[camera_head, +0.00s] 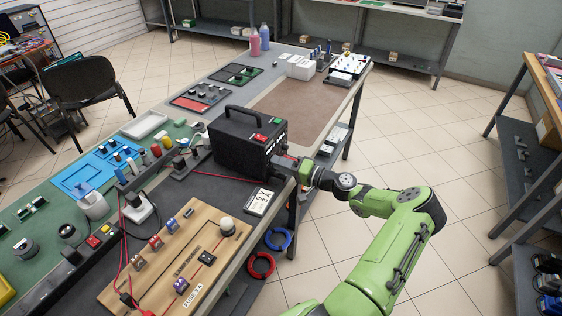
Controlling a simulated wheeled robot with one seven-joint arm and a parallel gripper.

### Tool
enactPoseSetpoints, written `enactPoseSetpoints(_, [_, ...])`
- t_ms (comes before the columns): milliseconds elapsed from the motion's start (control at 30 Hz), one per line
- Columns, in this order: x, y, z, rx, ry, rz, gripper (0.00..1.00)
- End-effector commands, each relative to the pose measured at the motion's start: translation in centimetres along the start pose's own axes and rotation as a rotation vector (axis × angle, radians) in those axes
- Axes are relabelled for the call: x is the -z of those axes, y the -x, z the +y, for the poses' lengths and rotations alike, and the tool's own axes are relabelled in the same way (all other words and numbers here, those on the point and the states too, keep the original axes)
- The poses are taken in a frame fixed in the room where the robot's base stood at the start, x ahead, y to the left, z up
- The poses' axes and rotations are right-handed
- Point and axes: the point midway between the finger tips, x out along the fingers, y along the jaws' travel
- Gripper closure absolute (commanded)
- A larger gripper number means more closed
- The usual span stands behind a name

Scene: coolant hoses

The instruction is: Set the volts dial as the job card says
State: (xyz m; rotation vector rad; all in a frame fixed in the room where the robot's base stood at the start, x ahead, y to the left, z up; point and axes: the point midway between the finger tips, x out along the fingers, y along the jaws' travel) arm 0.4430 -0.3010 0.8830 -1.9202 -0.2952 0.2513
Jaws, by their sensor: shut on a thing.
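The black power supply box (240,140) stands on the bench with a handle on top, a green and a red patch on its top, and its front face to the right. My gripper (284,164) is at the lower part of that front face, shut on the volts dial, which it hides. The dial's setting cannot be read. The white job card (259,201) lies on the bench just in front of the box, below my gripper. It bears a few large dark characters, too small and tilted to read surely.
A wooden lamp board (217,237) with several parts lies at the front. Red leads (123,243) run across the bench to its left. Blue (277,239) and red (261,265) hose coils hang below the bench edge. The brown mat (290,105) behind the box is largely clear.

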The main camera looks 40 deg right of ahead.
Motion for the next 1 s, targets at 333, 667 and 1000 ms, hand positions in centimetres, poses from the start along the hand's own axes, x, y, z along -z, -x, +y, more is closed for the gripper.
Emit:
enactPoseSetpoints(333, [0.07, 0.04, 0.02, -0.001, -0.085, -0.001, 1.0])
enactPoseSetpoints(667, [0.06, 0.04, 0.05, -0.001, -0.091, -0.001, 1.0])
enactPoseSetpoints(1000, [0.04, 0.03, 0.03, -0.001, -0.09, -0.002, 0.52])
